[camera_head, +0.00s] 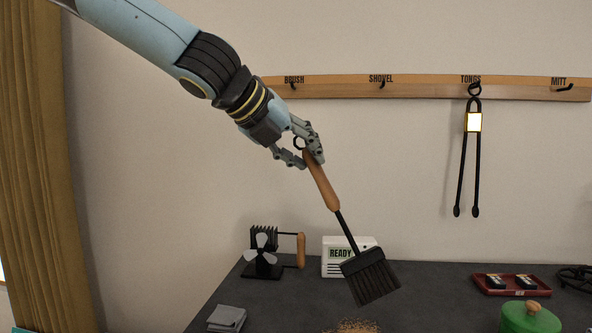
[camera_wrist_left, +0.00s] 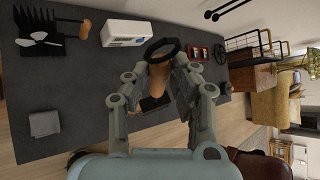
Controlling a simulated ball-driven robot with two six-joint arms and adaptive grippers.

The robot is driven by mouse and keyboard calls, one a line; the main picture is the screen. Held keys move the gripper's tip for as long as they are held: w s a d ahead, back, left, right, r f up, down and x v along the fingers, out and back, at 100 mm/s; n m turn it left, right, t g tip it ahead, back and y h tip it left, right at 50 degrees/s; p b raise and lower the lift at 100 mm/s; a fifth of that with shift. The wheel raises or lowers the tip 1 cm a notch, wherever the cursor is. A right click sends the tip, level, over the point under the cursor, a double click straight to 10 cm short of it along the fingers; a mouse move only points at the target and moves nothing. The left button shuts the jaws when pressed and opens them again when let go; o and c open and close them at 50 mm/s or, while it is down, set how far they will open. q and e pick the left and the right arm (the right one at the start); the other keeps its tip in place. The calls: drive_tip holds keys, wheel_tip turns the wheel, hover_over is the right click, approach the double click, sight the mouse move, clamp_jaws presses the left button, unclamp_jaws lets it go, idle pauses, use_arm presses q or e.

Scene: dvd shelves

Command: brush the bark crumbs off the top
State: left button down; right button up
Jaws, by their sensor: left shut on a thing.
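The hearth brush has a wooden handle (camera_head: 321,181), a black shank and a black bristle head (camera_head: 370,276). My left gripper (camera_head: 307,160) is shut on the top of the handle. The brush hangs tilted, its head down and to the right, over the dark top (camera_head: 440,290). In the left wrist view the handle (camera_wrist_left: 158,76) runs away between the fingers of my left gripper (camera_wrist_left: 160,85). Brown bark crumbs (camera_head: 357,327) show at the bottom edge of the head view, below the bristles; the rest of them is cut off. My right gripper is out of view.
A black fan (camera_head: 262,256) and a white READY box (camera_head: 338,262) stand at the back left. A grey folded cloth (camera_head: 227,318) lies front left. A red tray (camera_head: 505,288), green lid (camera_head: 530,318) and black trivet (camera_head: 576,278) are right. Tongs (camera_head: 472,150) hang from the rail (camera_head: 425,88).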

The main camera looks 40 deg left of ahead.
use_arm(q)
drive_tip(key=shift+w+d+b, duration=0.2)
drive_tip(key=shift+d+b, duration=0.1)
drive_tip(key=shift+b, duration=0.1)
drive_tip(key=shift+r, duration=0.1)
wheel_tip(320, 180, up, 6)
drive_tip(key=p, duration=0.5)
wheel_tip(320, 180, up, 3)
drive_tip(key=p, duration=0.3)
idle(0.6)
